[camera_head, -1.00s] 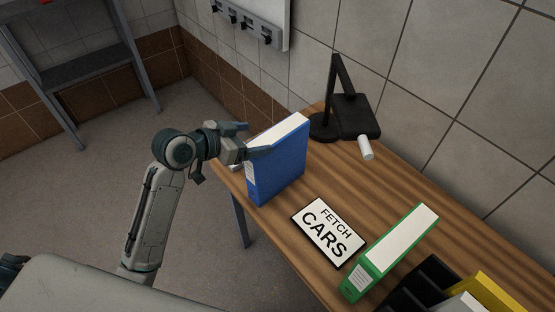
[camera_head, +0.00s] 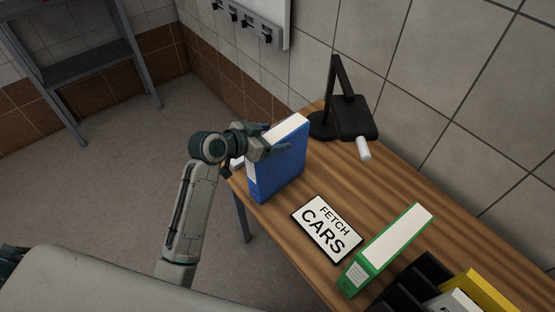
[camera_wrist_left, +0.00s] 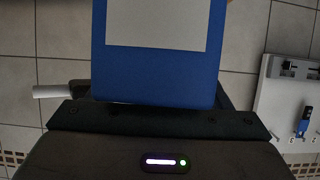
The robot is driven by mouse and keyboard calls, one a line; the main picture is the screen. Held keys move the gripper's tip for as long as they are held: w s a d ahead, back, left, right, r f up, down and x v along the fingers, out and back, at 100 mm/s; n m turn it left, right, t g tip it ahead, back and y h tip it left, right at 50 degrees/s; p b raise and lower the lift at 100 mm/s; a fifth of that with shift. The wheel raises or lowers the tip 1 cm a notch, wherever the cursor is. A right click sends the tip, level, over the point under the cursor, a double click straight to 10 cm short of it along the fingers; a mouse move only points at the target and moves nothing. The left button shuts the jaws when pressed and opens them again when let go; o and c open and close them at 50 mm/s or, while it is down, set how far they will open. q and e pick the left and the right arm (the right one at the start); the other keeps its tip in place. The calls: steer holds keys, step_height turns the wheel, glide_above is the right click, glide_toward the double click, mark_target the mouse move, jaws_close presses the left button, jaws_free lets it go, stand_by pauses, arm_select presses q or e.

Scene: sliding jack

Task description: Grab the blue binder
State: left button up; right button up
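The blue binder (camera_head: 283,165) stands upright at the left end of the wooden table, its white page edges facing up. My left gripper (camera_head: 272,143) is at its upper left part, with one finger across the near broad side and the other towards the far side. In the left wrist view the blue binder (camera_wrist_left: 160,75) with its pale label fills the middle, between the dark fingers. The fingers look spread around it; firm contact cannot be made out. My right gripper is not in view.
On the wooden table (camera_head: 400,205) are a sign reading "FETCH CARS" (camera_head: 327,228), a green binder (camera_head: 388,250), a black lamp (camera_head: 350,118), a white cylinder (camera_head: 364,148), and a black holder (camera_head: 415,283) with a yellow binder (camera_head: 483,292). A tiled wall (camera_head: 440,70) stands behind.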

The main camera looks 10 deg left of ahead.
arm_select(q)
steer(key=shift+r, duration=0.1)
jaws_close()
steer(key=shift+r, duration=0.1)
